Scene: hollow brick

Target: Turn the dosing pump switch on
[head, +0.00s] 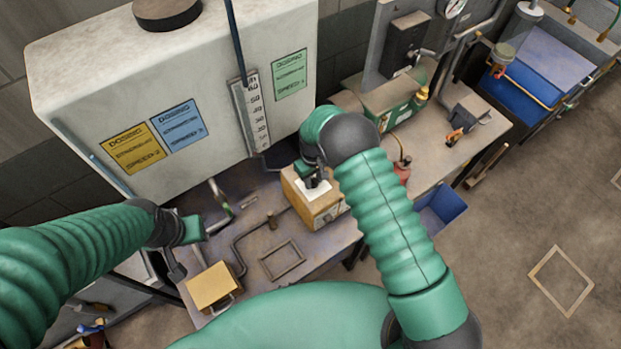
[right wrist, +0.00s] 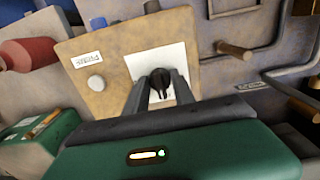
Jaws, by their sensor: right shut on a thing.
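The dosing pump is a tan box (head: 327,212) on the workbench in the head view. Its tan panel (right wrist: 110,65) fills much of the right wrist view, with a white square plate (right wrist: 180,62) on it. A black switch knob (right wrist: 158,80) stands on the plate. My right gripper (right wrist: 160,92) is shut on this knob, one finger on each side. In the head view my right gripper (head: 312,177) is at the plate, and my arm hides part of the box. My left gripper (head: 183,258) is above the bench's left part, away from the pump; its finger gap is unclear.
A large white tank (head: 200,70) with dosing labels stands behind the bench. A yellow block (head: 212,287), a bent pipe (head: 240,250) and a square frame (head: 282,260) are on the bench front. A blue bin (head: 440,212) is at the right. The floor further right is mostly clear.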

